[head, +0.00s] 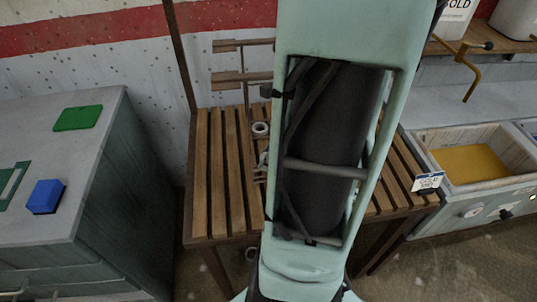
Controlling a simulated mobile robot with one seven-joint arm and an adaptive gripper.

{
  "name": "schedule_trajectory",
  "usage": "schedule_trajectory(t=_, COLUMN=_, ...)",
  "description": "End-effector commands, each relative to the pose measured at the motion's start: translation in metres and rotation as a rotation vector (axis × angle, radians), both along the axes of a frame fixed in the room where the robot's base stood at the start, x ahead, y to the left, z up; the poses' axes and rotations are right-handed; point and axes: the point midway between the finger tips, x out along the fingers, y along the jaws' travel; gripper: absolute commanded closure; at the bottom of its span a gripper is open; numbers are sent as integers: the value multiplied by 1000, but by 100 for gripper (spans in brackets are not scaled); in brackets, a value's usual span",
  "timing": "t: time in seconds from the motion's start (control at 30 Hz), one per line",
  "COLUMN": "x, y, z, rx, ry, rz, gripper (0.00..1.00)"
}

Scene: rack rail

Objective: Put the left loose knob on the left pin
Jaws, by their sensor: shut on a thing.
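My gripper is not in view; my own pale green arm stands across the middle of the picture and hides what is behind it. I cannot pick out the left loose knob or the left pin with certainty. A small white ring-shaped piece (260,128) lies on the slatted wooden bench (213,180), just left of my arm. Some small grey parts (261,169) show below it at my arm's edge, too small to identify. Two short wooden rails (241,79) stand out at the back of the bench.
A grey cabinet (100,235) at the left bears a blue block (45,196) and a green plate (78,118). At the right stands an open box (438,157) with a yellow inside, a small label (428,181) and a brass hook-shaped piece (472,80). The bench's left slats are clear.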

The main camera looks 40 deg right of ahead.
Motion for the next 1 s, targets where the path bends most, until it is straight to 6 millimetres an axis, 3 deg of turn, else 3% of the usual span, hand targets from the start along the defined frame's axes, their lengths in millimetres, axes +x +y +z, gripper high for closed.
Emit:
schedule_trajectory(t=0.5, x=25, y=-15, z=-28, rx=-1, ry=1, rz=5, gripper=95)
schedule_trajectory(t=0.7, x=25, y=-15, z=-41, rx=0, ry=0, rz=4, gripper=95)
schedule_trajectory(t=1.0, x=24, y=-15, z=-42, rx=-1, ry=-1, rz=5, gripper=95)
